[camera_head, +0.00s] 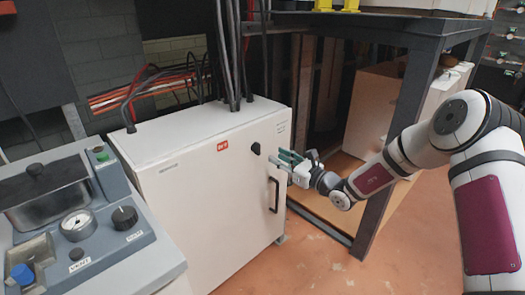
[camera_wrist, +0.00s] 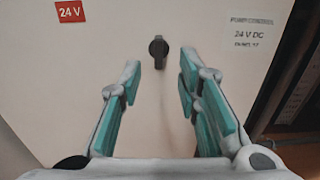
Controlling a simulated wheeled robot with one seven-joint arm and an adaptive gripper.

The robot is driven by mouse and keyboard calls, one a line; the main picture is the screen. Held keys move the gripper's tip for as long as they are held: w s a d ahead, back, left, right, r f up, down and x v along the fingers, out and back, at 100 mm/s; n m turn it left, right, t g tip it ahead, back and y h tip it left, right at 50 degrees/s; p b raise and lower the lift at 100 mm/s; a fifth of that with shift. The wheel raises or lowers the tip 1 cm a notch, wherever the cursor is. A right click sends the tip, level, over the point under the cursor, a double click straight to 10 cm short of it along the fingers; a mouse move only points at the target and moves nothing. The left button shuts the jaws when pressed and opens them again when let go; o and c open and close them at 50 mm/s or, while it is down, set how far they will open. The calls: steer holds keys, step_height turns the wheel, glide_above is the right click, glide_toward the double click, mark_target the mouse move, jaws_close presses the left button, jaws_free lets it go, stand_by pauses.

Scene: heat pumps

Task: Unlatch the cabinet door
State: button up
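The white cabinet (camera_head: 210,190) stands in the middle of the head view, with its door facing right and front. A small black latch knob (camera_head: 256,148) sits high on the door, and a black vertical handle (camera_head: 273,195) is below it. In the wrist view the latch knob (camera_wrist: 158,50) is upright, just beyond and between my fingertips. My gripper (camera_head: 285,158) is in front of the door near the knob. In the wrist view my gripper (camera_wrist: 160,72) is open with teal finger pads apart and nothing between them. The door looks shut.
A grey machine (camera_head: 110,235) with a gauge and knobs stands at left. A dark metal frame table (camera_head: 385,130) stands at right, behind my arm. Black cables (camera_head: 230,60) run down to the cabinet top. Open floor (camera_head: 310,260) lies in front.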

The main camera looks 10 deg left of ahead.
mark_target(260, 148)
steer(key=b+x, duration=0.1)
steer(key=x, duration=0.8)
steer(key=shift+b, duration=0.35)
steer(key=shift+c, duration=0.2)
jaws_close()
